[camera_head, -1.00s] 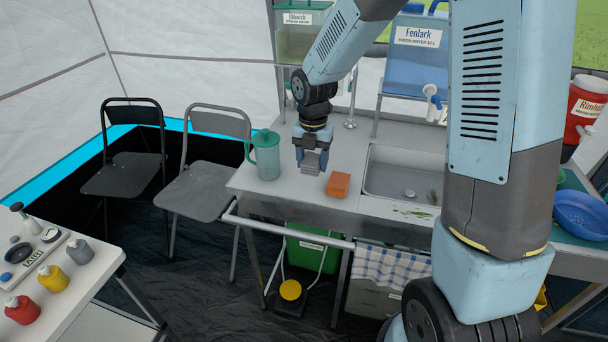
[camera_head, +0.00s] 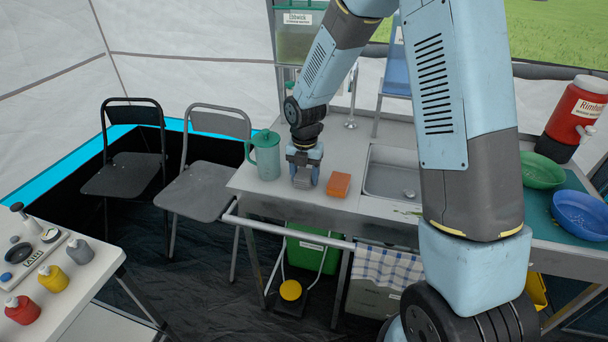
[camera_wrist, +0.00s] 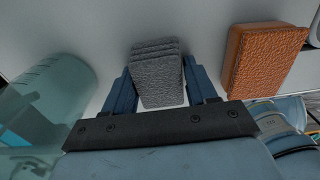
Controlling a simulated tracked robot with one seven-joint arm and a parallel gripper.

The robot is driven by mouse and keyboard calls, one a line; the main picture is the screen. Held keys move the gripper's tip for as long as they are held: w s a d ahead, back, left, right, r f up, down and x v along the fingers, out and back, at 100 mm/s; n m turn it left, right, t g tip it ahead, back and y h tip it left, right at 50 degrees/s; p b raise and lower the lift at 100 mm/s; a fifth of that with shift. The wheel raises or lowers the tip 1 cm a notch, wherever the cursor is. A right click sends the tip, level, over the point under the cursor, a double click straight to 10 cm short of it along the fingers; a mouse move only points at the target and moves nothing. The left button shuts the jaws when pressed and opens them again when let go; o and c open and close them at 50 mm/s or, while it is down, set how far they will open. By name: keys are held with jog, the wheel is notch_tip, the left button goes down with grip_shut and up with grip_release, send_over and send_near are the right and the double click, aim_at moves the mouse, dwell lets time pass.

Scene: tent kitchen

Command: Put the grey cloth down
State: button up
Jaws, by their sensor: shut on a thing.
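The grey cloth (camera_wrist: 157,77) is a folded, rough-textured block between my gripper's two blue fingers in the wrist view. It shows in the head view as a small grey piece (camera_head: 302,181) under the fingers. My gripper (camera_head: 303,172) points down, shut on the cloth, low over the light grey worktop (camera_head: 335,205). The cloth is at or very close to the worktop; I cannot tell whether it touches. The cloth sits between the green pitcher on the left and the orange sponge on the right.
The translucent green pitcher (camera_head: 267,160) stands close at left. The orange sponge (camera_head: 339,184) lies close at right. The sink (camera_head: 385,183) is further right. The worktop's front edge is near. A checked towel (camera_head: 385,268) hangs below, on the front rail.

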aim_at(305, 173)
jog(key=shift+f, duration=0.1)
jog(key=o, duration=1.1)
jog(key=s+d+r+m, duration=0.1)
jog(key=d+r+m, duration=0.1)
jog(key=r, duration=0.4)
jog(key=s+d+r+m+t, duration=0.1)
jog(key=d+r+m, duration=0.1)
jog(key=r, duration=0.5)
jog(key=s+d+r+m, duration=0.1)
jog(key=s+r+m, duration=0.15)
jog(key=r, duration=0.35)
jog(key=shift+s+d+r+m+t, duration=0.75)
jog(key=shift+s+d+r+m, duration=1.35)
jog(key=shift+s+m, duration=1.8)
jog(key=shift+s+d+r+m+t, duration=0.8)
jog(key=shift+s+d+r+m, duration=1.45)
jog(key=shift+m, duration=2.35)
jog(key=shift+s+d+r+m+t, duration=0.75)
jog(key=shift+s+d+r+m, duration=1.15)
jog(key=shift+s+m, duration=2.45)
